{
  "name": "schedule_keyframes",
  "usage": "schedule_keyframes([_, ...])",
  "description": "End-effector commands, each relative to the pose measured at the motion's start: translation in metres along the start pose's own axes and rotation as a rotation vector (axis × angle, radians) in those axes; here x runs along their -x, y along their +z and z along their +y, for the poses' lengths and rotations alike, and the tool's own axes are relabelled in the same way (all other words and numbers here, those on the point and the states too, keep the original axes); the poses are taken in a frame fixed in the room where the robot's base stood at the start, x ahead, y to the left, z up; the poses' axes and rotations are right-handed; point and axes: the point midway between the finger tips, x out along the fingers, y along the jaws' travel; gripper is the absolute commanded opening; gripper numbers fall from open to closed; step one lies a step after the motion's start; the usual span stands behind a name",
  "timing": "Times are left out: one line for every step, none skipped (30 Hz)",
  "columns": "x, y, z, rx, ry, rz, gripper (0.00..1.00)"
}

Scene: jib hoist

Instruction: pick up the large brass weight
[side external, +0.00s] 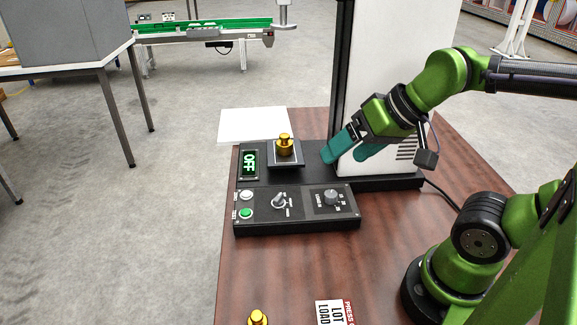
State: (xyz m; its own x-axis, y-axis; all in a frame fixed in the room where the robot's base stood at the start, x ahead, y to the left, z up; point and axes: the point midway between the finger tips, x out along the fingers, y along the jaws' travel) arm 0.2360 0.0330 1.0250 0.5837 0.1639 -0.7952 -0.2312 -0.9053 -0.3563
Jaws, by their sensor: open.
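A brass weight (285,146) with a knob on top stands upright on a small dark square platform (286,163) of the black machine. A second brass weight (258,318) shows at the bottom edge, mostly cut off by the frame. I cannot tell from this view which of the two is the larger. My gripper (345,157) has two teal fingers, spread apart with nothing seen between them. It is to the right of the weight on the platform, in front of the white column, and apart from the weight.
The white column (385,70) rises beside the platform. A white sheet (253,125) and a printed card (330,313) lie on the brown table (285,270).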

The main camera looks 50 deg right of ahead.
Motion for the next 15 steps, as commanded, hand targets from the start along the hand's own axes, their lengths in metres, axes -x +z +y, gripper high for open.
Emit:
schedule_keyframes([-0.001, 0.000, 0.001, -0.002, 0.002, -0.002, 0.80])
schedule_keyframes([-0.002, 0.000, 0.002, -0.006, 0.006, -0.007, 0.80])
schedule_keyframes([-0.005, 0.000, 0.004, -0.012, 0.014, -0.020, 0.80])
schedule_keyframes([-0.009, 0.000, 0.005, -0.018, 0.022, -0.033, 0.80])
schedule_keyframes([-0.012, -0.003, 0.006, -0.025, 0.030, -0.043, 0.80])
schedule_keyframes([-0.016, -0.009, 0.008, -0.034, 0.043, -0.057, 0.80])
schedule_keyframes([-0.020, -0.016, 0.009, -0.040, 0.055, -0.067, 0.80])
schedule_keyframes([-0.024, -0.024, 0.011, -0.043, 0.069, -0.078, 0.80])
schedule_keyframes([-0.029, -0.037, 0.013, -0.042, 0.088, -0.091, 0.80])
schedule_keyframes([-0.034, -0.048, 0.015, -0.040, 0.104, -0.101, 0.80])
schedule_keyframes([-0.040, -0.059, 0.018, -0.036, 0.119, -0.111, 0.80])
schedule_keyframes([-0.047, -0.075, 0.022, -0.025, 0.141, -0.121, 0.80])
schedule_keyframes([-0.053, -0.086, 0.025, -0.017, 0.155, -0.128, 0.80])
schedule_keyframes([-0.059, -0.098, 0.029, -0.005, 0.171, -0.135, 0.80])
schedule_keyframes([-0.067, -0.113, 0.034, 0.010, 0.191, -0.144, 0.80])
